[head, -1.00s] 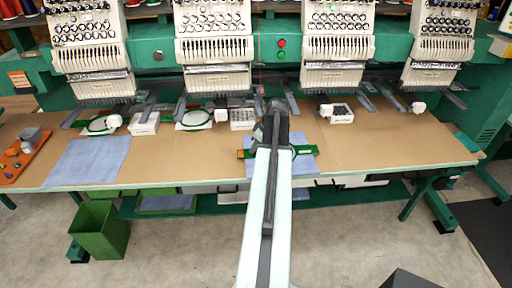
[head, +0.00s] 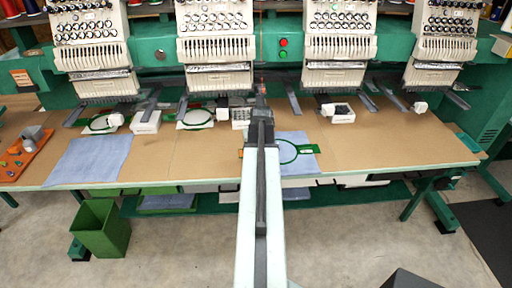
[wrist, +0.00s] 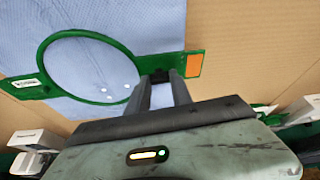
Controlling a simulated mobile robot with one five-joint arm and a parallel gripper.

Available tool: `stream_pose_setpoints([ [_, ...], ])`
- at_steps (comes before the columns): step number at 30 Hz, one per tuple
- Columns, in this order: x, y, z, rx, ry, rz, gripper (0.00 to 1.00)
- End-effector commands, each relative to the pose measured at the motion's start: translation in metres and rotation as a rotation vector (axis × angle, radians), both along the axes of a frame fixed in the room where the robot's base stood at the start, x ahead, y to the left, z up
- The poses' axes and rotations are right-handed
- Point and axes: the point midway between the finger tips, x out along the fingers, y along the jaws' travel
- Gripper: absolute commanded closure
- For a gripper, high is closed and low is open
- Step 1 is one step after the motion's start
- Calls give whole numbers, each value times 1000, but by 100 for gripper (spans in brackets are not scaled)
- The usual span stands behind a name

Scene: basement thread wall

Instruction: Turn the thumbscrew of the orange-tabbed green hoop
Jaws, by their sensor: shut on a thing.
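The green hoop (wrist: 128,50) lies on a blue cloth in the wrist view. Its orange tab (wrist: 194,65) is at the right end of its green bar. My gripper (wrist: 161,80) is shut on the dark thumbscrew (wrist: 158,75) between the ring and the orange tab; the fingers hide most of the screw. In the head view the hoop (head: 308,151) shows to the right of my arm. A sliver of the orange tab (head: 241,153) shows to its left. My arm hides the fingertips and the thumbscrew there.
The blue cloth (head: 298,168) lies on the brown tabletop (head: 400,150). Other green hoops (head: 196,118) and white boxes (head: 146,122) stand farther back, under the embroidery heads (head: 216,48). An orange tray (head: 25,158) with small parts is at far left. A green bin (head: 99,228) stands on the floor.

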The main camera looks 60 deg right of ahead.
Motion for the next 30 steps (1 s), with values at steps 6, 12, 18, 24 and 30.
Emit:
stream_pose_setpoints([
  [6,1,1,0,0,0,-88,100],
  [12,1,1,0,0,0,-125,100],
  [18,1,1,0,0,1,-132,100],
  [24,1,1,0,0,1,-132,100],
  [30,1,1,0,1,1,-131,51],
])
